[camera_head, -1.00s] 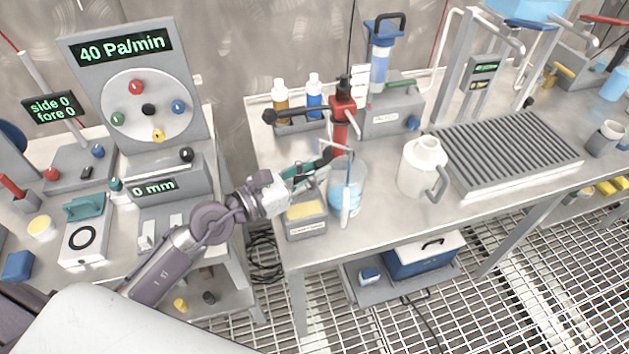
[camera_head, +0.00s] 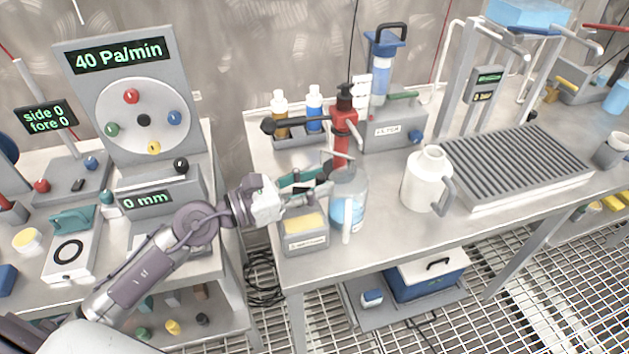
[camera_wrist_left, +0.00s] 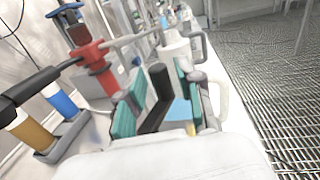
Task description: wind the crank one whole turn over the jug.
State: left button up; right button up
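The jug (camera_head: 350,205) is clear with blue liquid and a pale handle. It stands near the bench's front edge, just right of my left gripper (camera_head: 318,180). A red pump-like unit (camera_head: 343,124) stands behind it, with a black lever reaching left and a grey arm reaching right. In the left wrist view the red unit (camera_wrist_left: 95,57) is at upper left. My left gripper's teal fingers (camera_wrist_left: 158,92) are spread there, with a black cylinder (camera_wrist_left: 160,78) between them, perhaps the crank's grip. I cannot tell whether they touch it. My right gripper is out of view.
A grey box with a yellow top (camera_head: 305,222) stands just below my left gripper. A white jug (camera_head: 424,180) and a ribbed tray (camera_head: 515,165) stand to the right. Two bottles (camera_head: 297,108) stand in a holder behind. Some bare bench lies before the white jug.

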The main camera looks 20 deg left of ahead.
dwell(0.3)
pick_arm(q)
jog(key=v, duration=1.2)
jog(key=shift+o, duration=0.2)
